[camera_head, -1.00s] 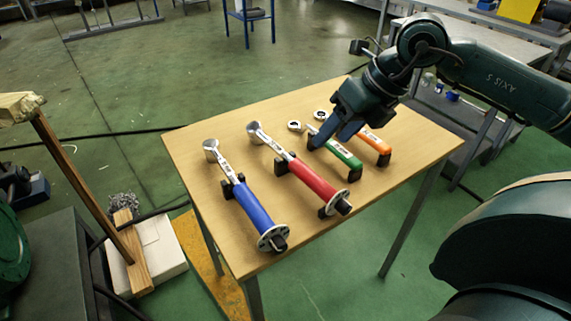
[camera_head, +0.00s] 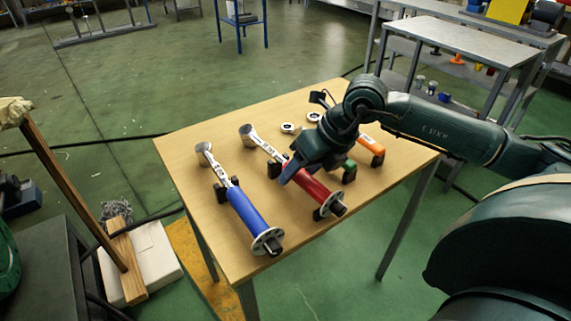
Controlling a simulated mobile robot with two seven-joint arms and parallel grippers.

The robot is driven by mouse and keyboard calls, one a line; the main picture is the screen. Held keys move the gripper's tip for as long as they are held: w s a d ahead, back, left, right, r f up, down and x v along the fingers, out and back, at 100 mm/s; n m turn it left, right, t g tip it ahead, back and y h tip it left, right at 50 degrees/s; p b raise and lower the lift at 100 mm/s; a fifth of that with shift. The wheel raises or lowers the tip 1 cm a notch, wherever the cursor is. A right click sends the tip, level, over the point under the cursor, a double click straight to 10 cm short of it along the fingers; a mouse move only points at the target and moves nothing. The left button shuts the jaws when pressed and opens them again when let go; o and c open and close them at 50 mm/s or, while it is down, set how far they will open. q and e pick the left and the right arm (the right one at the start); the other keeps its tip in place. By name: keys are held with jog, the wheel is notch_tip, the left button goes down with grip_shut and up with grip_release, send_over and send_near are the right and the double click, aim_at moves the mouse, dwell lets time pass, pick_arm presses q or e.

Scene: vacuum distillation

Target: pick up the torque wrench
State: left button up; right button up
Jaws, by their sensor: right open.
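Several torque wrenches lie side by side on black holders on the wooden table. The blue-handled wrench (camera_head: 247,212) is at the left, and the red-handled wrench (camera_head: 315,190) is to its right. The green-handled wrench (camera_head: 349,166) is mostly hidden behind my right gripper, and the orange-handled wrench (camera_head: 369,144) is farthest right. My right gripper (camera_head: 290,174) is open and points down at the upper end of the red handle, covering part of it. I cannot tell whether it touches the handle. My left gripper is not in view.
A wooden post (camera_head: 72,185) and a white block (camera_head: 150,262) stand at the left.

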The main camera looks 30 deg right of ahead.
jog(key=shift+c, duration=0.2)
grip_shut()
jog(key=shift+w+r, duration=0.1)
jog(key=shift+r, duration=0.25)
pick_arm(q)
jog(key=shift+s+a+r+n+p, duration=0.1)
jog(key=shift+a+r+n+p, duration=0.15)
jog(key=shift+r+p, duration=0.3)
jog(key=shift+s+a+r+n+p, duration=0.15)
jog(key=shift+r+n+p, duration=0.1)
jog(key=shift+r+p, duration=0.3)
pick_arm(e)
notch_tip(320, 180, up, 10)
jog(key=shift+f, duration=0.2)
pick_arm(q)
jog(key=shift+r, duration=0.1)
pick_arm(e)
jog(key=c, duration=0.5)
grip_release()
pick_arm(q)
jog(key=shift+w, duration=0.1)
pick_arm(e)
grip_shut()
